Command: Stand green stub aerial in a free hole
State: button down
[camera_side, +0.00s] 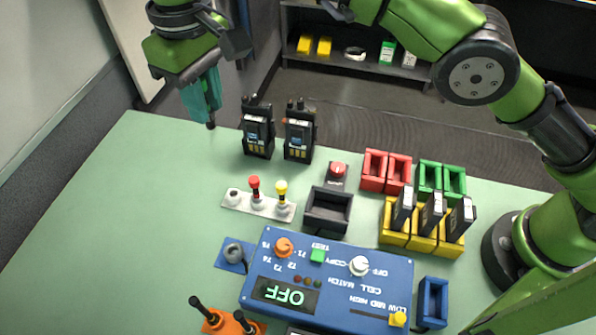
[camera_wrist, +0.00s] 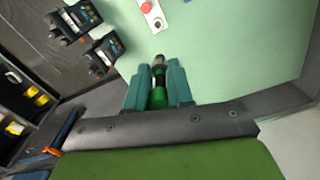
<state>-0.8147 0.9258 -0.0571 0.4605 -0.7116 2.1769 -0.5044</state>
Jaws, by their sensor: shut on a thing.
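My gripper (camera_side: 204,98) is at the upper left in the side view, above the far left edge of the table. Its teal fingers are shut on the green stub aerial (camera_wrist: 158,95), which shows between them in the wrist view. The aerial's dark end (camera_side: 210,124) sticks out below the fingertips. A pale strip (camera_side: 268,207) on the table bears a red-topped piece (camera_side: 254,187) and a yellow-topped piece (camera_side: 281,192). The collar at its left end (camera_side: 233,194) has nothing standing in it; whether its hole is open is too small to tell.
Two black handheld radios (camera_side: 257,135) (camera_side: 299,138) stand right of my gripper. A blue control panel (camera_side: 328,278) reads OFF. An orange block (camera_side: 229,323) holds black rods. Red bins (camera_side: 375,171), green bins (camera_side: 429,180) and yellow holders (camera_side: 396,238) are right. The left table is clear.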

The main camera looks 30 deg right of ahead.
notch_tip(320, 180, down, 18)
jog(key=shift+w+d+f, duration=0.1)
jog(key=shift+w+d, duration=0.05)
dwell(0.6)
jog(key=shift+f, duration=1.35)
dwell(1.3)
jog(key=c, duration=0.6)
grip_release()
jog(key=shift+r, duration=0.1)
notch_tip(320, 180, up, 7)
dwell(0.5)
